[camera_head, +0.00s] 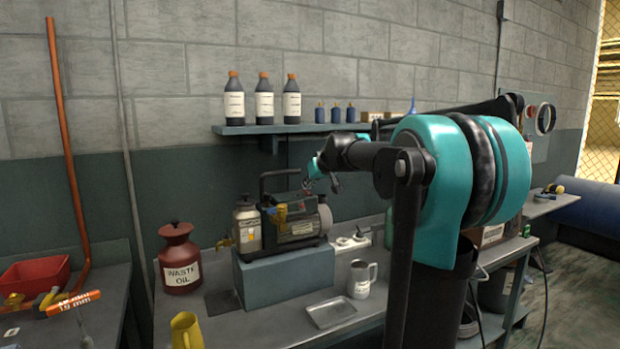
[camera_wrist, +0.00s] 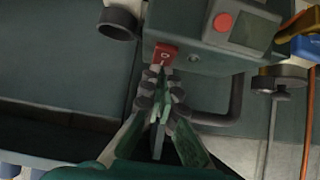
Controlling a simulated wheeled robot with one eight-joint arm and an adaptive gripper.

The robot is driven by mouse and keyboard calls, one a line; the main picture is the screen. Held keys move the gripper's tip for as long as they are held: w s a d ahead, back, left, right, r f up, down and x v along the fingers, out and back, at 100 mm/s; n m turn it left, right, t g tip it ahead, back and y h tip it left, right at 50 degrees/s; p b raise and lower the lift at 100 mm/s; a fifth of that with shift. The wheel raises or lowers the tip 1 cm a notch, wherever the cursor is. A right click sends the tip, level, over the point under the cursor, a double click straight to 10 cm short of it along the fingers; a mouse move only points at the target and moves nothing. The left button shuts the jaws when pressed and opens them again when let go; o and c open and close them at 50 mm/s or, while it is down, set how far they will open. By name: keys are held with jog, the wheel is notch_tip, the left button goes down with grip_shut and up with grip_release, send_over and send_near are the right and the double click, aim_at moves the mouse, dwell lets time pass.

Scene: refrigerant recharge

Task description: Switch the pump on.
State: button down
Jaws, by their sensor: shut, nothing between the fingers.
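The pump (camera_head: 300,226) is a dark grey machine with a black handle, standing on a blue-grey block on the bench. In the wrist view its housing (camera_wrist: 190,45) fills the top. A small red switch (camera_wrist: 164,53) with a pale mark sits on its edge. Whether it is on or off I cannot tell. My gripper (camera_wrist: 162,78) is shut and empty, with its fingertips right at the lower edge of the switch; I cannot tell whether they touch. In the head view my gripper (camera_head: 307,184) is just above the pump, partly hidden by my arm.
A round red part (camera_wrist: 223,22) sits on a grey box beside the switch. A shelf (camera_head: 290,128) holds bottles above.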

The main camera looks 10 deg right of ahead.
jog(key=shift+f, duration=0.15)
jog(key=shift+w+a+f+g, duration=0.1)
jog(key=shift+w+f+g, duration=0.1)
jog(key=shift+g, duration=0.1)
dwell(0.3)
jog(key=shift+w+a+r, duration=0.25)
jog(key=shift+w, duration=0.4)
